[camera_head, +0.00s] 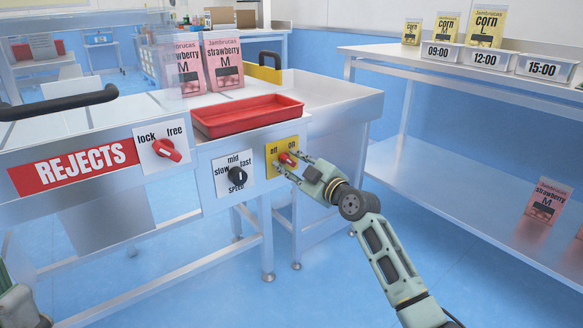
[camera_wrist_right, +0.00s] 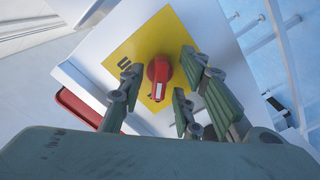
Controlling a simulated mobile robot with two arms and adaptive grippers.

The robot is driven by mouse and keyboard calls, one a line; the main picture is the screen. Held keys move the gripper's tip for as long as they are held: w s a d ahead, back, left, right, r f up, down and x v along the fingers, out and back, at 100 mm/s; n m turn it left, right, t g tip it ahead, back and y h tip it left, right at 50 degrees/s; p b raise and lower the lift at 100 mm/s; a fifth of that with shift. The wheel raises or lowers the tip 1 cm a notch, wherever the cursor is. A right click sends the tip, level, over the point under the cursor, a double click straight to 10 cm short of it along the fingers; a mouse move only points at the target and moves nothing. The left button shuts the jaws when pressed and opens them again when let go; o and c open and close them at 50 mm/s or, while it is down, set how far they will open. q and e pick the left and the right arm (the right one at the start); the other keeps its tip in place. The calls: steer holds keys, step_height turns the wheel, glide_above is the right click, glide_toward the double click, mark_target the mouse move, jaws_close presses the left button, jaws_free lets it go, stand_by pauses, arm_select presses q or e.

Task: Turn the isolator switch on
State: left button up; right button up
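The isolator switch is a red knob (camera_head: 287,158) on a yellow plate (camera_head: 272,163) marked off and on, on the machine's front. The knob (camera_wrist_right: 159,76) also shows in the right wrist view, with a white mark on its lower end. I cannot tell for sure which label it points to. My right gripper (camera_head: 291,170) is right at the plate. In the wrist view its fingers (camera_wrist_right: 161,76) are spread on both sides of the knob, with gaps visible. My left gripper is out of view; only part of my left arm shows at the lower left.
A speed dial (camera_head: 237,176) sits just left of the yellow plate, and a red lock/free knob (camera_head: 167,149) is further left. A red tray (camera_head: 247,115) lies above the panel. A metal shelf (camera_head: 465,180) stands at the right, with open floor between.

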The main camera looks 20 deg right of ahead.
steer(key=shift+w+a, duration=0.1)
steer(key=shift+w, duration=0.1)
jaws_close()
